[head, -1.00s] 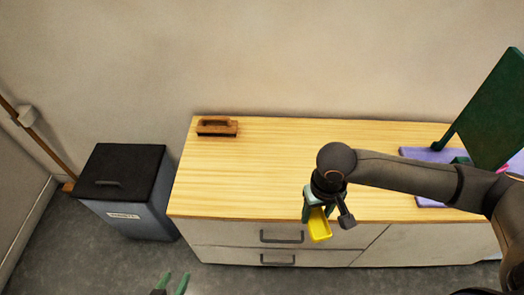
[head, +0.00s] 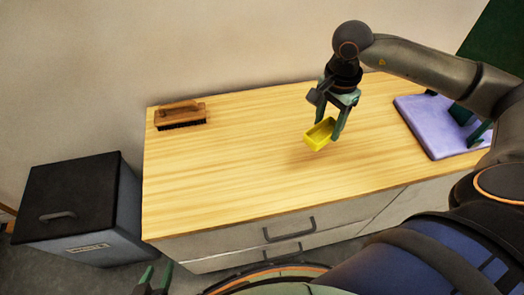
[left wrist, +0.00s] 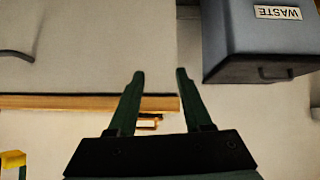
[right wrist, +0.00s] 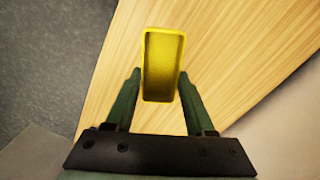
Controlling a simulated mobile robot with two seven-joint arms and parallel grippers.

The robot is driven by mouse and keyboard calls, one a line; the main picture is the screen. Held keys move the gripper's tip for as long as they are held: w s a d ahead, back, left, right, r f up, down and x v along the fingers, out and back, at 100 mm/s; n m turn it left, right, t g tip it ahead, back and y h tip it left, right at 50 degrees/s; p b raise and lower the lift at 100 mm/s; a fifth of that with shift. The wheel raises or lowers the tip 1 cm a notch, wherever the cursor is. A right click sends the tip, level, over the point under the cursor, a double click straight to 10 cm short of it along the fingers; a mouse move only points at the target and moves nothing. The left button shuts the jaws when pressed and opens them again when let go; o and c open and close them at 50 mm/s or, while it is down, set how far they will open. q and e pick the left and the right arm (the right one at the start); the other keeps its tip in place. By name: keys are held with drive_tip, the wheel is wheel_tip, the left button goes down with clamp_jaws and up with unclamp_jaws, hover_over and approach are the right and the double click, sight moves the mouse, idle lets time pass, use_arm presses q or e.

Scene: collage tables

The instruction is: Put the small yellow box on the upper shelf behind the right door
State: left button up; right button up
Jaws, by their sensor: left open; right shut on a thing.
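The small yellow box (head: 320,134) is an open-topped tray held above the wooden top of the cabinet. My right gripper (head: 338,122) is shut on it, and the box also shows between the fingers in the right wrist view (right wrist: 163,65). My left gripper (head: 157,280) is open and empty at the bottom left of the head view. In the left wrist view its two fingers (left wrist: 160,85) stand apart with nothing between them. The cabinet front has drawers with grey handles (head: 289,228) and a plain panel (head: 405,205) to their right. No upper shelf is visible.
A brown brush (head: 180,115) lies at the back left of the cabinet top (head: 230,175). A purple mat (head: 430,130) with a dark green stand lies at the right. A grey waste bin (head: 75,215) with a black lid stands left of the cabinet. The middle of the top is clear.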

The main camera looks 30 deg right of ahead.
drive_tip(key=d+m+b, duration=0.2)
drive_tip(key=m, duration=0.1)
drive_tip(key=shift+d+f, duration=0.25)
drive_tip(key=shift+d+r+m+b, duration=0.3)
drive_tip(key=shift+d+m+b, duration=0.15)
drive_tip(key=shift+m, duration=0.35)
drive_tip(key=shift+w+a, duration=0.1)
drive_tip(key=shift+w, duration=0.05)
drive_tip(key=w+a+f, duration=0.4)
drive_tip(key=w+a, duration=0.2)
hover_over(278, 147)
drive_tip(key=f, duration=0.3)
drive_tip(key=f+b, duration=0.1)
drive_tip(key=f, duration=0.1)
drive_tip(key=shift+s+d, duration=0.1)
drive_tip(key=shift+d, duration=0.15)
drive_tip(key=f, duration=0.3)
drive_tip(key=shift+a+f, duration=0.2)
drive_tip(key=shift+f, duration=0.25)
drive_tip(key=shift+r, duration=0.1)
drive_tip(key=shift+b, duration=0.3)
